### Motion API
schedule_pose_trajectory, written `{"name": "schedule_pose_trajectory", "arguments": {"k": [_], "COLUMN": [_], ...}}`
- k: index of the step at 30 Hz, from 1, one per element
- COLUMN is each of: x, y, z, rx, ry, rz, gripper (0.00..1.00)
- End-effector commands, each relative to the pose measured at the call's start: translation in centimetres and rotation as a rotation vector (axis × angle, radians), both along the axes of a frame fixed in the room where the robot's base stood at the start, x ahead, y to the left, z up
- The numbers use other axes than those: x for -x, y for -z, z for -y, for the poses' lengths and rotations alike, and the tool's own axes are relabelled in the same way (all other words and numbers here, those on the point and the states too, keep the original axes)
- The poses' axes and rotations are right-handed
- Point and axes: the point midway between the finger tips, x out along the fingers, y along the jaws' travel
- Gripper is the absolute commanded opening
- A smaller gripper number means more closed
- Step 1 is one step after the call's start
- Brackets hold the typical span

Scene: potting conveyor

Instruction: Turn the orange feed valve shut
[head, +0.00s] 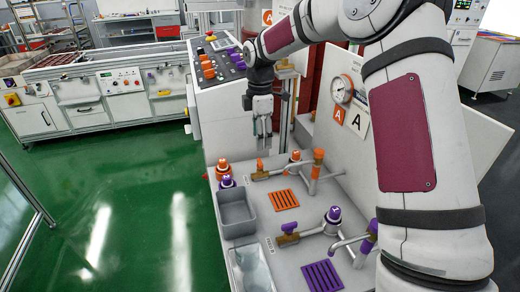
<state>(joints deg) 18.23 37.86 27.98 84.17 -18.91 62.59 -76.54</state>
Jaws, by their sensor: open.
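The orange feed valve (260,167) appears to be the brass fitting with a small orange handle on the white bench, at the left end of a grey pipe. Its handle seems to stand upright; its exact turn is too small to tell. My gripper (263,133) points down above this valve, with its fingers apart and empty. A gap shows between the fingertips and the handle, and I see no contact. An orange-topped fitting (295,157) and an orange spout end (318,156) sit to the right on the same pipework.
A matching purple valve (288,228) and its pipe stand nearer. An orange grate (284,199), a purple grate (321,275) and a grey bin (236,222) are on the bench. A control panel (217,60) with orange and purple knobs rises behind. The green floor (110,200) at left is clear.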

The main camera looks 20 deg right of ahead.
Motion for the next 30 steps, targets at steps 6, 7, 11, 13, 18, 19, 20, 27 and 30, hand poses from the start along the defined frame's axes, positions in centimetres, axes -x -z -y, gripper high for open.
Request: {"name": "schedule_pose_trajectory", "arguments": {"k": [6, 7, 11, 13, 18, 19, 20, 27, 30], "x": [0.0, 0.0, 0.0, 0.0, 0.0, 0.1, 0.2, 4.8, 8.0], "y": [-2.5, -2.6, -2.9, -2.9, -2.9, -3.0, -3.2, -8.4, -11.2], "z": [0.0, 0.0, 0.0, 0.0, 0.0, 0.0, -0.1, -0.6, -0.7], "rx": [0.001, 0.0, 0.0, 0.0, 0.0, 0.002, 0.004, 0.059, 0.084], "ry": [0.0, 0.0, -0.001, -0.001, 0.0, 0.002, 0.007, 0.162, 0.282], "rz": [0.0, 0.0, 0.0, 0.0, 0.0, 0.001, 0.002, 0.046, 0.081], "gripper": [0.54, 0.54, 0.54, 0.54, 0.54, 0.54, 0.54, 0.54, 0.54]}}
